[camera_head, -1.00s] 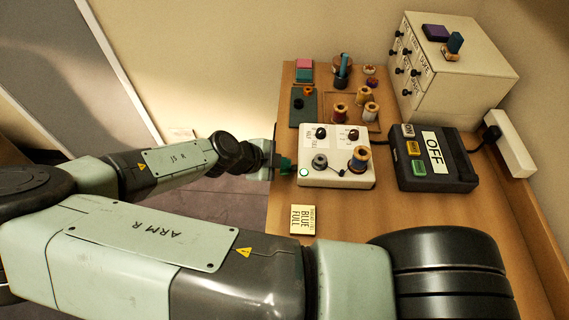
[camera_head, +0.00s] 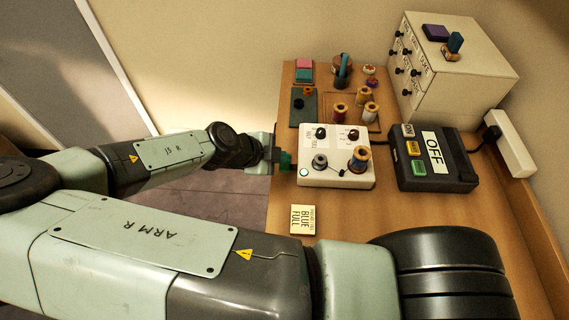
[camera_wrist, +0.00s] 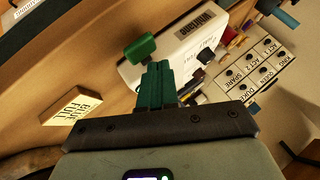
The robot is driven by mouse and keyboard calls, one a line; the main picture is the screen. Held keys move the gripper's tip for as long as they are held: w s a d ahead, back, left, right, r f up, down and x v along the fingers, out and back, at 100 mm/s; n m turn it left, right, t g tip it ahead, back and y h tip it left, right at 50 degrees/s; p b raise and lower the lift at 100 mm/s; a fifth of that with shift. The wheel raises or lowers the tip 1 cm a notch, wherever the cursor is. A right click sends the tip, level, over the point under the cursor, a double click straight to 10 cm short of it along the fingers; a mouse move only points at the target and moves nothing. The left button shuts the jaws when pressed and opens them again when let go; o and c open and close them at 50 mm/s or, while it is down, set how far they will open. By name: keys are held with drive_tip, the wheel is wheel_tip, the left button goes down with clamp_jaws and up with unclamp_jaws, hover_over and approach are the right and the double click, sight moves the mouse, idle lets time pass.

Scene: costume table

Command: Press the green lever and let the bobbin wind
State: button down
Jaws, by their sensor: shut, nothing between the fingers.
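The bobbin winder (camera_head: 338,182) is a white box on the table, with knobs, a grey bobbin (camera_head: 320,161) at its left and a blue-thread spool (camera_head: 359,162) at its right. A small green lamp is lit on its left corner. The green lever (camera_wrist: 140,48) sticks out from the winder's side in the wrist view. My gripper (camera_wrist: 157,70) is shut and empty, its green fingers right at the lever; I cannot tell whether they touch. In the head view my gripper (camera_head: 283,161) is at the winder's left side and largely covers the lever.
A black switch box (camera_head: 460,172) with an OFF label stands right of the winder. A yellow card (camera_head: 303,219) reading BLUE FULL lies in front. Several thread spools stand behind, near a white drawer cabinet (camera_head: 470,85). The table's left edge runs under my gripper.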

sight(282, 168)
drive_tip(key=shift+r, duration=0.1)
drive_tip(key=shift+r, duration=2.4)
